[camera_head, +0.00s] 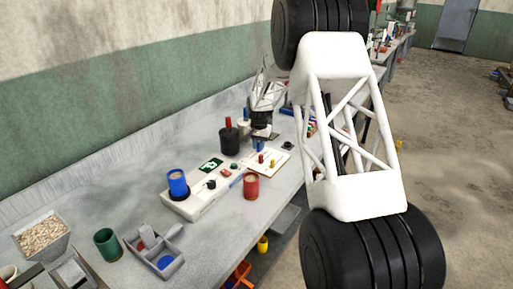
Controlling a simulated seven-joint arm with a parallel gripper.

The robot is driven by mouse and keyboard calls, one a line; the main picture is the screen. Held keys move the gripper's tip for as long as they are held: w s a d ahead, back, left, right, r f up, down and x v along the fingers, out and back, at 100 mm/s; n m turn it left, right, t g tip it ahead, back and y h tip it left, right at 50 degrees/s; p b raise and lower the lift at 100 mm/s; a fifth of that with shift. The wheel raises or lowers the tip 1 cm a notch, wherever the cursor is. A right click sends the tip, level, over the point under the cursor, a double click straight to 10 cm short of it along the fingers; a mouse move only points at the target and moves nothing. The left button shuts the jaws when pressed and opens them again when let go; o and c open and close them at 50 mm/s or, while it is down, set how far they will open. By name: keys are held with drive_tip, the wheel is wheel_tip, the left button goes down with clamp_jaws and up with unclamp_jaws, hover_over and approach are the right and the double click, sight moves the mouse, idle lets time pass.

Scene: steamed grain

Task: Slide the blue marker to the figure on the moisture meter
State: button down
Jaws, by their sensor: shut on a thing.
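A white board (280,158) lies on the bench with small coloured markers on it. The blue marker (260,146) is at the board's far side, the red marker (261,158) nearer, and the yellow marker (272,163) to the right. My gripper (262,137) is low over the far edge of the board, shut on the blue marker; its fingertips are small and partly hidden. The moisture meter (195,204) is a long white box left of the board. Its green display (211,164) shows a white figure too small to read.
A blue cup (178,182) stands on the meter's left end. A red cup (251,186) stands near the front edge, and a black pot (230,140) stands behind the board. A grey divided tray (160,250), green cup (107,243) and grain box (43,236) are at the left.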

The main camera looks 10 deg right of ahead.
drive_tip(key=c, duration=1)
unclamp_jaws()
drive_tip(key=shift+c, duration=0.2)
drive_tip(key=shift+r, duration=0.15)
drive_tip(key=shift+r, duration=3.8)
